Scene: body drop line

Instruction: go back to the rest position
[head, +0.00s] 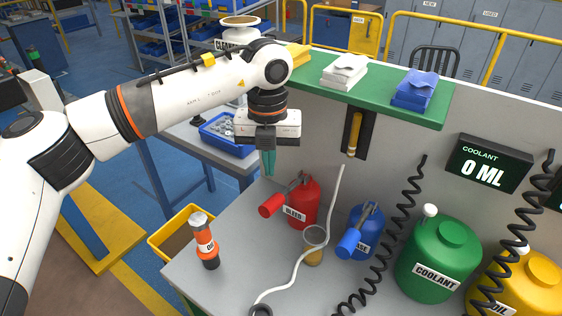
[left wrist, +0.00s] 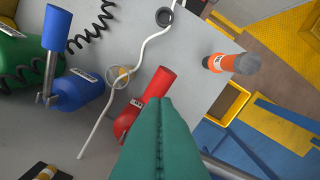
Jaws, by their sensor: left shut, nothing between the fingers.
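My left gripper (head: 268,163) is shut and empty, with its teal fingers pointing down. It hangs above the back left part of the grey bench (head: 228,217), to the left of the red canister (head: 307,203). The left wrist view shows the closed teal fingertips (left wrist: 158,105) overlapping the red canister (left wrist: 128,117) in the picture; I cannot tell the gap between them. My left arm reaches in from the left across the head view. My right gripper does not show in either view.
A green shelf (head: 385,94) runs behind. A yellow bin (head: 177,236) stands at the left.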

